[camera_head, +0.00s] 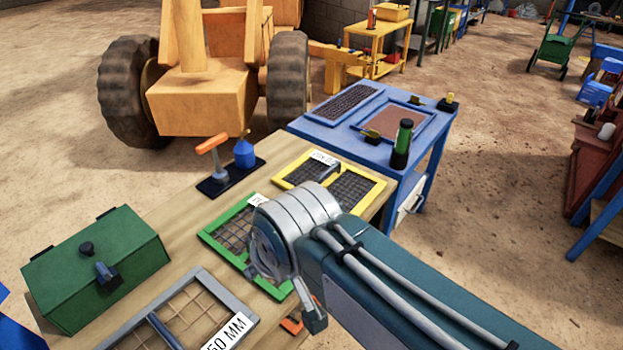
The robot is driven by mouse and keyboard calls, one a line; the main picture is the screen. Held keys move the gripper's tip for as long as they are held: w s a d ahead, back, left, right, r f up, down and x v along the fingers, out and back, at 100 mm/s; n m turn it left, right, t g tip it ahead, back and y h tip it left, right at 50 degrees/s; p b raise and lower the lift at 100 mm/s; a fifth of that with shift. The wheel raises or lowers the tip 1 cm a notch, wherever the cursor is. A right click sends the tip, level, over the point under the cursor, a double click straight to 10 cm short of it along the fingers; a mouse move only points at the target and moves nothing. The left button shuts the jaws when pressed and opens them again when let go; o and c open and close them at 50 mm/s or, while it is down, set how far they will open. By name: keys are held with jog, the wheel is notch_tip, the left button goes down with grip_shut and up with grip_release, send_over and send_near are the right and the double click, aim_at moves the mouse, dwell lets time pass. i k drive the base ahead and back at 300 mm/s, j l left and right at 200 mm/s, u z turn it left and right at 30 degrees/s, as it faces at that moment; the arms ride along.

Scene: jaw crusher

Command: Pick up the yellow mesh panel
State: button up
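The yellow mesh panel (369,193) lies flat at the far right end of the wooden table. It has a yellow frame, dark mesh, a dark bar handle across the middle and a white label partly readable. My arm reaches in from the lower right, and its rounded grey end is in front of the green mesh panel (215,238), just left of and nearer than the yellow panel. A grey finger-like part of my gripper (313,311) hangs below this end. The fingertips are not clearly visible, and no contact with the yellow panel shows.
A grey-framed panel (235,290) marked 50 MM and a green toolbox (95,262) are on the table's near part. A blue workbench (433,150) adjoins the far end.

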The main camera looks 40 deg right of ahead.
aim_at(329, 176)
jog(key=j+z, duration=0.2)
jog(key=z, duration=0.2)
jog(key=k+j+z, duration=0.15)
jog(key=z, duration=0.25)
jog(key=l+z, duration=0.15)
jog(key=z, duration=0.25)
jog(key=i+l+z, duration=0.15)
jog(key=z, duration=0.2)
jog(key=i+l+z, duration=0.1)
jog(key=z, duration=0.3)
jog(key=i+l+z, duration=0.2)
jog(key=l+z, duration=0.15)
jog(key=z, duration=0.15)
jog(key=i+l+z, duration=0.25)
jog(key=z, duration=0.25)
jog(key=i+l+u, duration=0.15)
jog(key=i, duration=0.3)
jog(key=i+u, duration=0.1)
jog(key=u, duration=0.35)
jog(key=i+u, duration=0.1)
jog(key=u, duration=0.3)
jog(key=i+l+u, duration=0.1)
jog(key=u, duration=0.35)
jog(key=i+j+u, duration=0.1)
jog(key=u, duration=0.35)
jog(key=i+u, duration=0.2)
jog(key=u, duration=0.25)
jog(key=i+u, duration=0.15)
jog(key=u, duration=0.3)
